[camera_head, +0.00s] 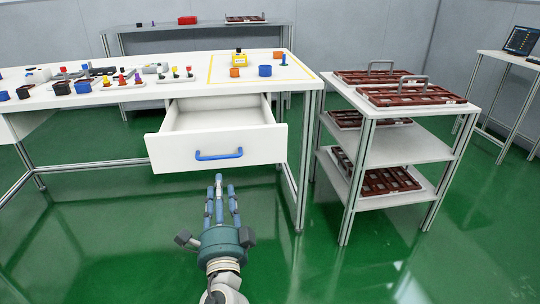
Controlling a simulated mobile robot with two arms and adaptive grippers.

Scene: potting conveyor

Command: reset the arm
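My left gripper (221,193) is in the lower middle of the head view, in front of the white table and below an open drawer. Its blue-grey fingers point away from me toward the drawer and look slightly apart, with nothing visible between them. The white drawer (190,149) is pulled out, and its blue handle (218,155) lies just beyond the fingertips in the picture. Whether the fingertips touch the handle cannot be told for sure; a gap seems to show. The drawer looks empty inside. My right gripper is not in view.
A shelf cart (400,150) with brown trays stands right. A laptop (521,40) sits on a far-right table. Green floor (330,265) is open in front.

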